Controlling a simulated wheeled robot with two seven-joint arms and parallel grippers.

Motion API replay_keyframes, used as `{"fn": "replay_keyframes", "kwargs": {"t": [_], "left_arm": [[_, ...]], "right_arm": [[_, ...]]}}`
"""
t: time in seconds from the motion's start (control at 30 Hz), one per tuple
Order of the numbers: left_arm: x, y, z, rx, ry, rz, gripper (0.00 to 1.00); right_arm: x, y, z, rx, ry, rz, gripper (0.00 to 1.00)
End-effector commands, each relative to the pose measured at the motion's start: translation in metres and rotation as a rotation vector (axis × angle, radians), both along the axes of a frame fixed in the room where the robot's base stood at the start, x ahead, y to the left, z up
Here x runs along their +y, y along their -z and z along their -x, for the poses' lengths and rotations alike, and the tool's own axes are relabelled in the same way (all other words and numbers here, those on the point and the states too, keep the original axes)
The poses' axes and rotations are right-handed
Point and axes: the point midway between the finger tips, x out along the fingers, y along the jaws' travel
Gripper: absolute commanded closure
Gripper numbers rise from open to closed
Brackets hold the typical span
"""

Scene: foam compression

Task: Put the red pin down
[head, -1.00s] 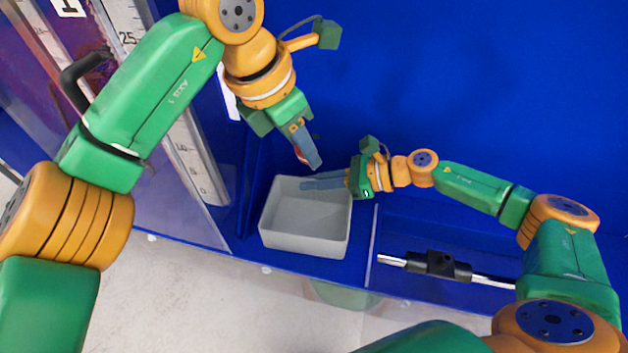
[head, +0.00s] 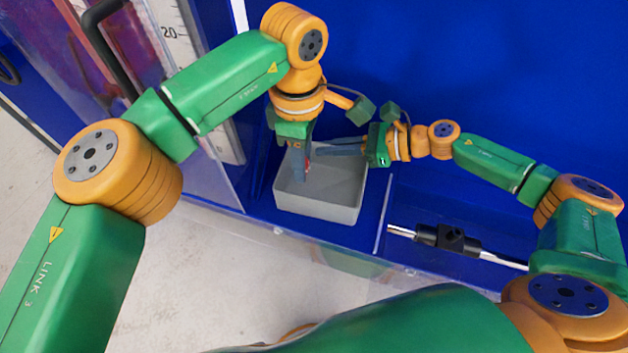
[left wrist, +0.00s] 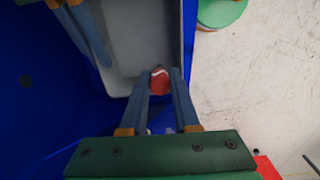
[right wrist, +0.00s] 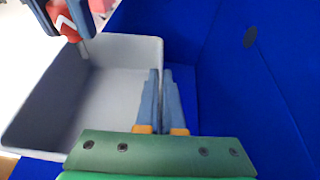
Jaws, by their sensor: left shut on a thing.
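The red pin (head: 308,168) is held between the fingers of my left gripper (head: 303,178), over the grey bin (head: 318,205). In the left wrist view its red end with a white mark (left wrist: 159,80) sits between the fingertips. In the right wrist view the red pin (right wrist: 66,20) hangs at upper left, with a thin grey shank pointing down toward the bin. My right gripper (head: 312,149) reaches in from the right over the bin's far side. Its fingers (right wrist: 160,75) lie close together with nothing visible between them. Whether the pin touches the bin is unclear.
The grey bin's visible floor is bare. A black and silver bar (head: 450,239) lies in the blue bay to the right, past a divider (head: 383,225). A clear panel and a ruled scale (head: 172,35) stand at left. A blue wall rises behind.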

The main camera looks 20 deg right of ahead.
Motion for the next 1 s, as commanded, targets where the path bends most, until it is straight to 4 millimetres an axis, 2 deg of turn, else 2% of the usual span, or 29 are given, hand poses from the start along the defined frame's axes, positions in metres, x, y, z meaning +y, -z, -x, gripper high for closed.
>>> {"fn": "replay_keyframes", "kwargs": {"t": [0.03, 0.33, 0.63, 0.67, 0.7, 1.0], "left_arm": [[0.000, 0.010, 0.001, 0.004, -0.001, 0.000, 1.00], [0.000, 0.059, 0.001, 0.004, -0.005, 0.002, 1.00], [0.000, 0.063, 0.000, -0.001, -0.006, 0.003, 1.00], [0.000, 0.064, 0.000, -0.001, -0.006, 0.003, 0.68], [0.000, 0.064, 0.000, -0.001, -0.006, 0.003, 0.58], [0.000, 0.058, 0.000, -0.002, -0.006, 0.003, 0.58]], "right_arm": [[0.000, 0.000, 0.000, 0.000, 0.000, 0.000, 1.00], [0.000, 0.000, 0.000, 0.000, 0.000, 0.000, 1.00], [0.000, 0.000, 0.000, 0.000, 0.000, 0.000, 1.00], [0.000, 0.000, 0.000, 0.000, 0.000, 0.000, 1.00], [0.000, 0.000, 0.000, 0.000, 0.000, 0.000, 1.00], [0.000, 0.000, 0.000, 0.000, 0.000, 0.000, 1.00]]}}
